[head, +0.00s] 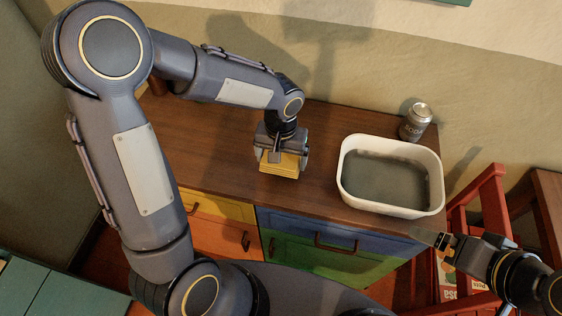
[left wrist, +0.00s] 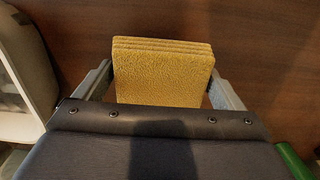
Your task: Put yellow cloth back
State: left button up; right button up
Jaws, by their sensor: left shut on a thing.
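The yellow cloth (head: 280,164), a folded stack of layers, is held between the fingers of my left gripper (head: 282,158) over the brown cabinet top (head: 232,146). In the left wrist view the cloth (left wrist: 162,72) fills the space between the two grey fingers of my left gripper (left wrist: 165,88). I cannot tell whether its underside touches the wood. My right gripper (head: 432,239) is at the lower right, by the cabinet's front right corner; I cannot make out its jaw opening.
A white tub (head: 437,190) with a grey inside stands right of the cloth; its edge also shows in the left wrist view (left wrist: 22,124). A soda can (head: 415,122) stands behind it. Coloured drawers face the front, and a red frame (head: 496,205) stands at right.

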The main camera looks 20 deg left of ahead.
aim_at(281, 165)
pick_arm(q)
jog(key=shift+w+f, duration=0.1)
jog(key=shift+f, duration=1.55)
jog(key=shift+f+b, duration=0.3)
jog(key=shift+b, duration=0.05)
jog(key=o, duration=0.7)
jog(key=shift+r, duration=0.1)
notch_tip(281, 165, up, 12)
jog(key=shift+r+p, duration=0.25)
jog(key=shift+p, duration=0.1)
jog(key=shift+s+a+r+n+t+h, duration=0.15)
jog(key=shift+s+a+r+t+h, duration=0.7)
jog(key=shift+s, duration=2.05)
jog(key=shift+s+a+r+n+t+h, duration=0.1)
jog(key=shift+s+a+r+t+h, duration=0.3)
jog(key=shift+s+a+t, duration=1.65)
jog(key=shift+s+a+r+n+g+h, duration=0.15)
jog(key=shift+s+a+r+h, duration=0.35)
jog(key=shift+s, duration=3.3)
jog(key=shift+d+r, duration=0.1)
jog(key=shift+d, duration=0.05)
